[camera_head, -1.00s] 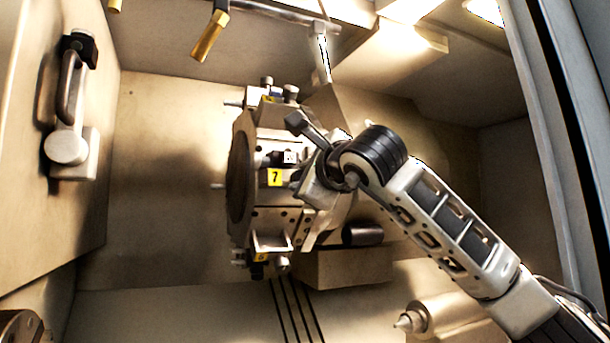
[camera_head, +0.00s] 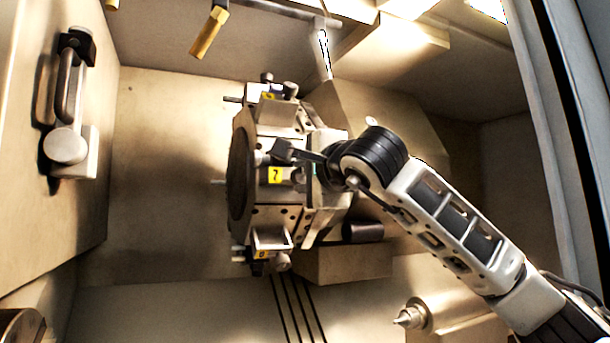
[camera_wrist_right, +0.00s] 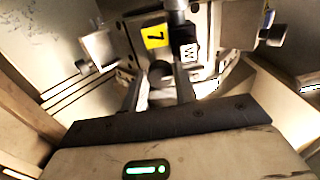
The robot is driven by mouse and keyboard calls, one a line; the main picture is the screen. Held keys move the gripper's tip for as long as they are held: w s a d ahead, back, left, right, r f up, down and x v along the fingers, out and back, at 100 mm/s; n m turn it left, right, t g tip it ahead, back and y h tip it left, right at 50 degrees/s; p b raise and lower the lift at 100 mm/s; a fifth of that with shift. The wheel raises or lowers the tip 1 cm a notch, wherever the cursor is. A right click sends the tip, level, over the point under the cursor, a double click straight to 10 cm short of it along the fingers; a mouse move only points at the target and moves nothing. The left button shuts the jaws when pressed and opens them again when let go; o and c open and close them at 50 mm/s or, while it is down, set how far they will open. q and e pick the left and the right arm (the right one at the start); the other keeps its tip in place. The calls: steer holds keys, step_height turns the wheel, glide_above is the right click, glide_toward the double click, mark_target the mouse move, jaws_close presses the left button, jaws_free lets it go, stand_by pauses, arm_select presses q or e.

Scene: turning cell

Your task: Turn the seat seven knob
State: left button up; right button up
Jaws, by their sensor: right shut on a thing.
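The seat seven station on the turret (camera_head: 283,222) carries a yellow label marked 7 (camera_head: 276,175), which also shows in the right wrist view (camera_wrist_right: 155,38). My right gripper (camera_head: 297,166) is at this seat, just right of the label, coming in from the right. In the right wrist view, its two fingers (camera_wrist_right: 159,88) reach to either side of a small round grey knob (camera_wrist_right: 160,72) just below the label, and they are shut on it. In the head view the gripper hides the knob. My left gripper is not in view.
Tool holders stand out from neighbouring seats above and below, including one with a yellow 8 label (camera_head: 262,254). A pointed tailstock centre (camera_head: 408,317) lies below my right arm. A door handle (camera_head: 68,100) is at left.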

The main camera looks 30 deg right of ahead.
steer(key=o, duration=1)
steer(key=shift+c, duration=0.2)
steer(key=s+a+b, duration=0.1)
steer(key=s+b, duration=0.2)
steer(key=s, duration=1.3)
steer(key=shift+b, duration=0.4)
